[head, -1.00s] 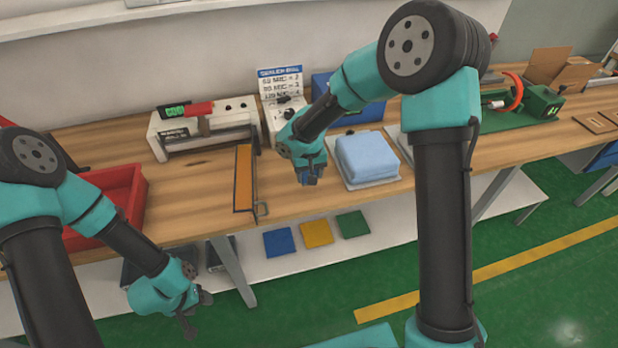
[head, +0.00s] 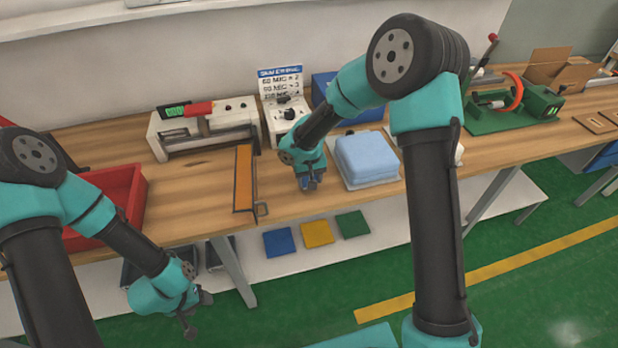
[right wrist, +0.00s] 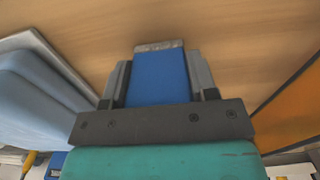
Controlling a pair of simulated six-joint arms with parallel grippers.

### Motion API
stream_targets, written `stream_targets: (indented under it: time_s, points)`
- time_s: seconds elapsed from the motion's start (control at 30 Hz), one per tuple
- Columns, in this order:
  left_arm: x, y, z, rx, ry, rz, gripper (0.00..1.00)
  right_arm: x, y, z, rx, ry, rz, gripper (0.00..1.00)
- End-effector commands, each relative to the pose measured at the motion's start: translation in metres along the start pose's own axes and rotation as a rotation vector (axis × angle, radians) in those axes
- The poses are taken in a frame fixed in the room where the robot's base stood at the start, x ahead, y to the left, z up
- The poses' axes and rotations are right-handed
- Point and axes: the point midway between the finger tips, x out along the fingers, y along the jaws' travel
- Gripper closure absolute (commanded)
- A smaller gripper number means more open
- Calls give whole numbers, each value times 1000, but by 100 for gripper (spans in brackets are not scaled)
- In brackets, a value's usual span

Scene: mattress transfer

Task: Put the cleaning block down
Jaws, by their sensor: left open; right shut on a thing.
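The cleaning block (right wrist: 160,78) is blue with a grey, rough-looking end face. In the right wrist view it sits between the two fingers of my right gripper (right wrist: 160,88), which is shut on it. In the head view my right gripper (head: 309,184) points down over the wooden table, just left of the light blue mattress block; the cleaning block shows only as a small blue patch there. I cannot tell whether the block touches the table. My left gripper (head: 198,312) is open and empty, in front of the table and below its top.
The light blue mattress block (head: 367,158) lies on a pale plate to the right of my right gripper. An orange-brown strip (head: 243,180) lies to the left. Bare wood lies between them. A white device (head: 205,128) and a red tray (head: 122,194) are farther left.

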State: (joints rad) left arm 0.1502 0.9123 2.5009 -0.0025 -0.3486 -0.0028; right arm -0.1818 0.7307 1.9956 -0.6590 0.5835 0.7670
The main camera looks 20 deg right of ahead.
Motion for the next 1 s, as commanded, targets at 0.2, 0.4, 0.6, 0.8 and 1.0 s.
stream_targets:
  time_s: [0.2, 0.4, 0.6, 0.8, 1.0]
  points:
    - [0, 0, 0, 0, 0, 0, 45, 3, 0, 0, 0, -1, 0, 76]
    - [0, 0, 0, 0, 0, 0, 45, 3, 0, 0, 0, 0, 0, 28]
    - [0, 0, 0, 0, 0, 0, 45, 3, 0, 0, 0, 0, 0, 22]
    - [0, 0, 0, 0, 0, 0, 45, 0, 0, 0, 0, 1, 0, 22]
    - [0, 0, 0, 0, 0, 0, 45, -20, 0, -1, 0, 4, 0, 22]
